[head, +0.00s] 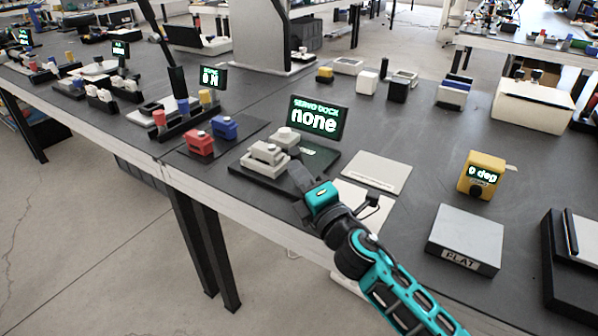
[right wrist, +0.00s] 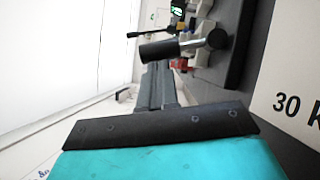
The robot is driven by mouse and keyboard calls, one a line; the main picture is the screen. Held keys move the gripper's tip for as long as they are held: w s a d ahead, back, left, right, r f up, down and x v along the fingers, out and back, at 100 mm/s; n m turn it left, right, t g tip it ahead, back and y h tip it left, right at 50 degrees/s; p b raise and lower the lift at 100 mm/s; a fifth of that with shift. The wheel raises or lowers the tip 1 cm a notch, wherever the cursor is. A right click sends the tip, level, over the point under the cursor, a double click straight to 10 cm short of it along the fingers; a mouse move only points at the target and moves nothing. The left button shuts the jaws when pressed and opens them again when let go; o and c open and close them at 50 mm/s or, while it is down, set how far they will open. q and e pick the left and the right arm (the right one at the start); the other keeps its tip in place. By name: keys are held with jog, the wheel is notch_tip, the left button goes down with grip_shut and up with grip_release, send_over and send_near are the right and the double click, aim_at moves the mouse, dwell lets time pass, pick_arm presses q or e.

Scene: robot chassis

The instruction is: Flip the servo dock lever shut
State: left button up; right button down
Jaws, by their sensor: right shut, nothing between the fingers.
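The servo dock (head: 322,158) is a low dark base near the table's front edge. Its screen (head: 316,121) reads "SERVO DOCK none", and light grey blocks (head: 265,156) sit on its left part. My right gripper (head: 297,172) is at the dock's front right corner, shut and empty. In the right wrist view its shut fingers (right wrist: 158,75) point at a lever (right wrist: 160,50) with a black cylindrical grip on a metal rod, joined to a round black knob. The grip lies just beyond the fingertips; I cannot tell if they touch. I cannot make out the lever in the head view. My left gripper is not in view.
Red (head: 199,142) and blue (head: 224,127) blocks sit left of the dock. A pale flat plate (head: 377,172) lies to its right, then a yellow "0 deg" box (head: 482,175) and a grey "FLAT" block (head: 465,238). The table between them is clear.

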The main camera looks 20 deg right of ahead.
aim_at(300, 153)
jog(key=p, duration=0.1)
jog(key=r+m+p, duration=0.1)
jog(key=p, duration=0.2)
jog(key=shift+w+d+r+m+g, duration=0.25)
jog(key=shift+d+r+m+g, duration=0.05)
jog(key=shift+g, duration=0.1)
jog(key=m+p, duration=0.1)
jog(key=p, duration=0.1)
jog(key=d+r+m+g+p, duration=0.1)
jog(key=p, duration=0.2)
jog(key=shift+w+h, duration=0.3)
jog(key=shift+w, duration=0.1)
jog(key=shift+w+d+f+m+g+p, duration=0.1)
jog(key=shift+w+d+m+g+p, duration=0.1)
jog(key=shift+w+d+m+p, duration=0.4)
jog(key=shift+w+d+f+g+p, duration=0.1)
jog(key=shift+d+g+p, duration=0.15)
jog(key=shift+p, duration=0.65)
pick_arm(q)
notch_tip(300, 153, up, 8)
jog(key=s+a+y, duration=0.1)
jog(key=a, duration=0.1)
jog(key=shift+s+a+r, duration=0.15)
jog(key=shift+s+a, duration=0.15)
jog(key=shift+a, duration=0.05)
pick_arm(e)
jog(key=shift+d, duration=0.1)
